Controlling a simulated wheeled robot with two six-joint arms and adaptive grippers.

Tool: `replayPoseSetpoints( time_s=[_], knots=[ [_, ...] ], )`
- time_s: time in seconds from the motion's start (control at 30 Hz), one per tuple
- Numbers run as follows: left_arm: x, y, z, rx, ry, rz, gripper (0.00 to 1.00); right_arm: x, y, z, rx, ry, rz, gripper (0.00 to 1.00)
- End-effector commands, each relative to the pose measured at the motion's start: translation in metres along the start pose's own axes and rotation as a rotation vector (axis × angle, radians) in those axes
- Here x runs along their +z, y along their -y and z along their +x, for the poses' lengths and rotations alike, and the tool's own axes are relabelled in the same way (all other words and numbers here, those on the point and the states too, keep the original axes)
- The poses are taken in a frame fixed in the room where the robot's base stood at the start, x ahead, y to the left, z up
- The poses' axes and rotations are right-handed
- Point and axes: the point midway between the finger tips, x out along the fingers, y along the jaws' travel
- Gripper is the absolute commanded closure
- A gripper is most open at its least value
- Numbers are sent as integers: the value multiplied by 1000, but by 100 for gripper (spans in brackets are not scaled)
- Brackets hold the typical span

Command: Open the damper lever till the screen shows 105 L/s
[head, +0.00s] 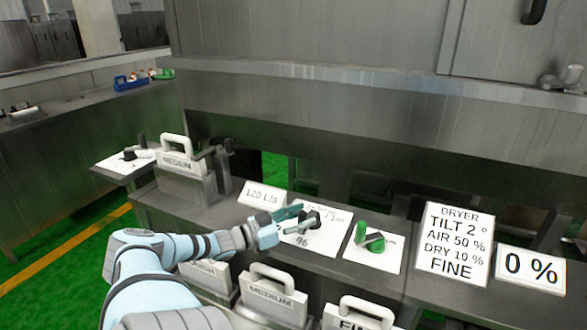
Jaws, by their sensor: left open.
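The small white screen (262,195) on the bench reads 120 L/s. To its right lies a white dial plate (322,238) with printed marks and a black lever or knob (311,219) on it, likely the damper lever. My left gripper (297,213) has its teal fingers open at the left side of this black part. The fingers partly cover the plate, and I cannot tell whether they touch the lever. My right gripper is out of view.
A green-knobbed control (372,240) on another white plate sits to the right. Beyond it stand a sign (453,243) reading DRYER, TILT 2°, AIR 50 %, DRY 10 %, FINE, and a 0 % display (531,269). Handled MEDIUM (272,298) and FINE (356,315) boxes stand in front.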

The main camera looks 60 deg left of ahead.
Motion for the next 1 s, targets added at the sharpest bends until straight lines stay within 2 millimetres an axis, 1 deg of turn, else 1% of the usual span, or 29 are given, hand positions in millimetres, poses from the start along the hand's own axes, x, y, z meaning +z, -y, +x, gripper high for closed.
replayPoseSetpoints(
  time_s=[0.2,0.3,0.4,0.53,1.0],
  knots=[
    [2,-1,-36,4,12,0,58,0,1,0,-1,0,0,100],
    [2,-1,-50,4,10,1,58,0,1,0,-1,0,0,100],
    [1,-1,-59,2,7,1,58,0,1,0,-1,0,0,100],
    [1,0,-64,-2,3,0,58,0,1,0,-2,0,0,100],
    [0,0,-65,-3,1,0,58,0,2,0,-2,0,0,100]
  ],
)
